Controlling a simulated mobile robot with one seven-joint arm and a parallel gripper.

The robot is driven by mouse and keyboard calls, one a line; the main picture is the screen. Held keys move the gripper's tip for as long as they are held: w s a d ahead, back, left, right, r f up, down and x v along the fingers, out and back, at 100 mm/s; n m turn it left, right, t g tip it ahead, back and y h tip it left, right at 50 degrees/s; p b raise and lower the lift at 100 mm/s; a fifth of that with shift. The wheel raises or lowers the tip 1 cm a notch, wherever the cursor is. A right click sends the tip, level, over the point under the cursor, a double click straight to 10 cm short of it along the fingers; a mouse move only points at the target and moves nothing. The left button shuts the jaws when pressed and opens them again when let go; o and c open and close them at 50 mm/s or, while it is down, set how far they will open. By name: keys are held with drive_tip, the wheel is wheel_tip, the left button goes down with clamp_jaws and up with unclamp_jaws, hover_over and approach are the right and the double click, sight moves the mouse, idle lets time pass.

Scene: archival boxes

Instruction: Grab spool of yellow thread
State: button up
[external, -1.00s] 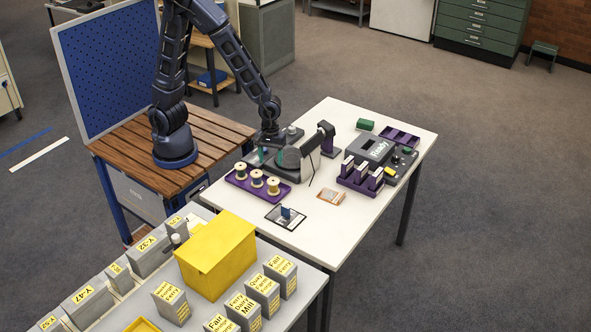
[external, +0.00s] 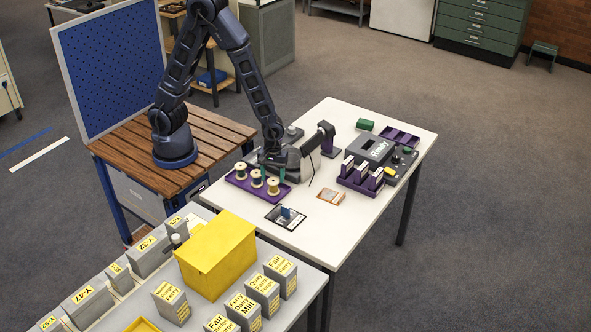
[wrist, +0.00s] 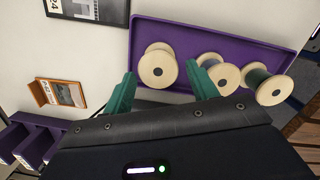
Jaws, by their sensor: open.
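Three spools with pale round ends stand in a purple tray (external: 236,181); the tray also shows in the wrist view (wrist: 215,32). The spool nearest the tray's right end in the external view (external: 273,187) has pale yellowish thread and appears to be the yellow one. In the wrist view it is the leftmost spool (wrist: 157,67). My gripper (wrist: 163,88) is open, its teal fingers apart, with this spool showing ahead of the gap between them. In the external view my gripper (external: 274,172) is just behind and above this spool. Contact cannot be told.
The middle spool (wrist: 222,74) is close beside the right finger in the wrist view; another dark-thread spool (wrist: 268,86) is beyond it. A grey machine (external: 305,157) stands close to my gripper. A card with a blue piece (external: 287,216) lies in front.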

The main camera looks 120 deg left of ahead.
sight(273, 181)
drive_tip(key=shift+w+d+f, duration=0.1)
drive_tip(key=shift+f, duration=0.9)
drive_tip(key=shift+w+d+f, duration=0.1)
drive_tip(key=shift+f, duration=0.9)
drive_tip(key=c, duration=0.8)
